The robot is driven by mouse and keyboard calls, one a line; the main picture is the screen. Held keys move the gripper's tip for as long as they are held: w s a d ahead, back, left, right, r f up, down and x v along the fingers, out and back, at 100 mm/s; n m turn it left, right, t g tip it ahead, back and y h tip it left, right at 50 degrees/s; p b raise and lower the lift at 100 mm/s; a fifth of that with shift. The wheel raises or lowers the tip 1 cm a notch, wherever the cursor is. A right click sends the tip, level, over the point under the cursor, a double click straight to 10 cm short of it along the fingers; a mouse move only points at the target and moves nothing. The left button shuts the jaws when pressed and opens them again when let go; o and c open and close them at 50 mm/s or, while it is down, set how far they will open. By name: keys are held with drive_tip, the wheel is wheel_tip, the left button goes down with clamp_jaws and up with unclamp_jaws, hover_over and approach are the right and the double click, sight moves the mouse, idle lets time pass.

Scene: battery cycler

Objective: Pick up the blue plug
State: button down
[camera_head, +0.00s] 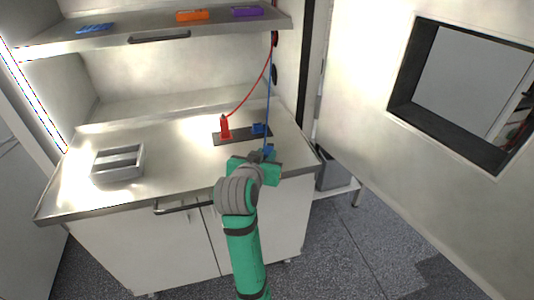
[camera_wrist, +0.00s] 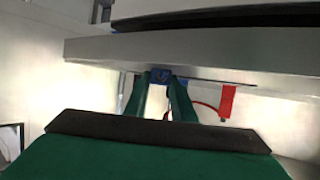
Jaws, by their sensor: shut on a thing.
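The blue plug (camera_head: 268,151) is at the end of a blue cable (camera_head: 268,100) that runs up toward the shelf's right end. My green gripper (camera_head: 266,157) is at the counter's front right edge, shut on the plug. In the wrist view, a blue piece (camera_wrist: 160,76) shows between the tips of my two fingers (camera_wrist: 160,82); most of it is hidden. A red plug (camera_head: 225,127) stands upright on a dark strip (camera_head: 232,139) on the counter. A small blue socket piece (camera_head: 258,128) sits on the strip's right part.
A grey metal tray (camera_head: 104,178) lies on the counter (camera_head: 175,165) at the left. The shelf (camera_head: 225,25) above holds blue, orange and purple items. A red cable (camera_head: 262,82) hangs to the red plug. A wall with a dark-framed opening (camera_head: 404,100) stands at the right.

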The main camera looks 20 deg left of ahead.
sight(265, 147)
drive_tip(key=shift+r, duration=0.5)
wheel_tip(265, 147, up, 2)
drive_tip(key=shift+r, duration=0.15)
drive_tip(key=s+a+r, duration=0.2)
drive_tip(key=s+r, duration=0.7)
drive_tip(key=s, duration=0.4)
drive_tip(key=shift+s+a+r, duration=0.3)
drive_tip(key=shift+a+r, duration=0.05)
